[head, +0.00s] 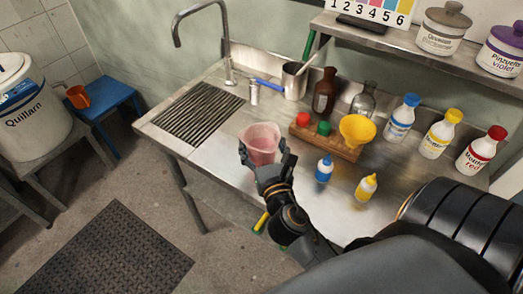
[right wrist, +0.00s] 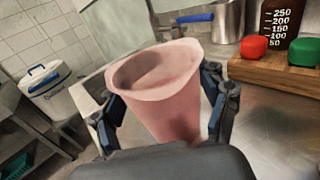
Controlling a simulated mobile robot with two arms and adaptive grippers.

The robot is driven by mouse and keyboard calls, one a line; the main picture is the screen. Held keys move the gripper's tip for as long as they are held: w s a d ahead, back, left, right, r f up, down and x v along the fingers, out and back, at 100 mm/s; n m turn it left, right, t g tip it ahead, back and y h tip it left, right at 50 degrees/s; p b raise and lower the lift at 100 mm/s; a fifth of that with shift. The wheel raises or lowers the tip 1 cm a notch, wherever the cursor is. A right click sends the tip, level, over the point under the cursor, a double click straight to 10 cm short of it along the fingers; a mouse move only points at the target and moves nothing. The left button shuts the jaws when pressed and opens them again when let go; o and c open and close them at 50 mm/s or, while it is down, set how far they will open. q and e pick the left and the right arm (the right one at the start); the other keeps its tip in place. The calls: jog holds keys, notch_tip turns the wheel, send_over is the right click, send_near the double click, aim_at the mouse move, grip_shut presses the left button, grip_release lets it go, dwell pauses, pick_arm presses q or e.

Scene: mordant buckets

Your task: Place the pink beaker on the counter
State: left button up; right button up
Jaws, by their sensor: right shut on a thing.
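The pink beaker (head: 262,142) is upright or slightly tilted at the front edge of the steel counter (head: 222,131) in the head view. My right gripper (head: 265,162) is shut on the beaker, its fingers on both sides. In the right wrist view the beaker (right wrist: 165,90) fills the middle between the two blue-padded fingers, open end up. Its base is hidden behind the gripper, so I cannot tell whether it touches the counter. My left gripper is not in view.
A wooden rack (head: 325,138) with red and green caps and a yellow funnel (head: 357,130) stands right of the beaker. Small blue (head: 324,169) and yellow (head: 366,187) bottles stand in front. A drain grate (head: 199,112) lies left. Bare steel shows around the beaker.

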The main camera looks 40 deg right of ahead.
jog(key=shift+f, duration=0.15)
jog(key=shift+f, duration=0.15)
jog(key=o, duration=1.3)
jog(key=shift+o, duration=0.2)
